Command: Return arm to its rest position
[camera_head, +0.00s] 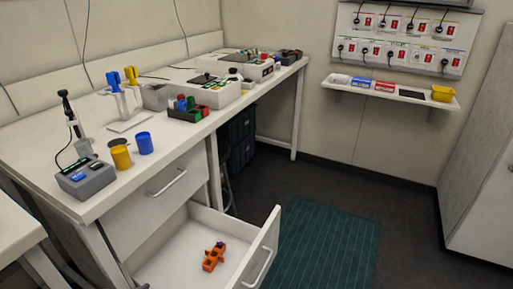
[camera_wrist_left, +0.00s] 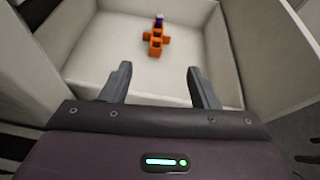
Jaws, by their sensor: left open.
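In the left wrist view my left gripper (camera_wrist_left: 160,85) is open and empty. Its two fingers stand apart at the near edge of an open white drawer (camera_wrist_left: 110,62). An orange rack-like piece (camera_wrist_left: 155,45) with a dark purple-topped item (camera_wrist_left: 159,19) in it lies on the drawer floor, beyond the fingertips and not touching them. In the head view the same orange piece (camera_head: 213,257) lies in the pulled-out drawer (camera_head: 262,252) below the bench. Neither of my arms shows in the head view, and my right gripper is not seen.
The white bench (camera_head: 60,150) holds a grey device (camera_head: 86,180), a yellow cup (camera_head: 121,157), a blue cup (camera_head: 144,143), a pipette stand (camera_head: 127,123) and shaker units. The open drawer juts into the room. A green mat (camera_head: 325,240) lies on clear floor. A wall shelf (camera_head: 390,92) hangs behind.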

